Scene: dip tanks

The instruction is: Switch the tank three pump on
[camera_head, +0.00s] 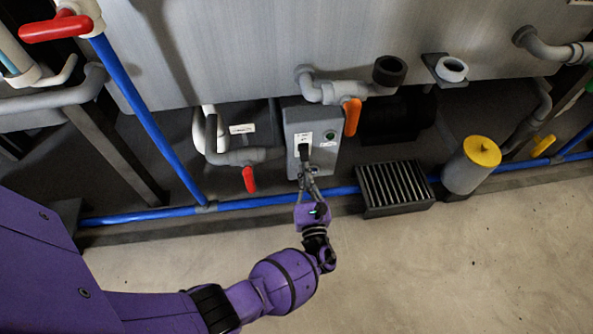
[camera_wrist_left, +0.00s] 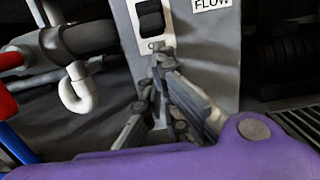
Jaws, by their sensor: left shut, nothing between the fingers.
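A grey pump box (camera_head: 325,158) stands under the big grey tank, and it also fills the middle of the wrist view (camera_wrist_left: 215,60). Its face carries a black rocker switch (camera_wrist_left: 150,18) on a white plate. A small dark green round lamp (camera_head: 330,134) sits to the right of the plate in the head view. My left gripper (camera_head: 304,152) is shut and empty, reaching up to the box face. In the wrist view its fingertips (camera_wrist_left: 160,48) are at the plate's lower edge, just below the rocker. I cannot tell whether they touch. My right gripper is not in view.
An orange valve handle (camera_head: 352,116) hangs close right of the box, and a red handle (camera_head: 249,180) hangs to its left. A blue pipe (camera_head: 240,205) runs low along the floor. A black slatted grate (camera_head: 395,187) and a yellow-topped cylinder (camera_head: 470,165) stand right. The front floor is clear.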

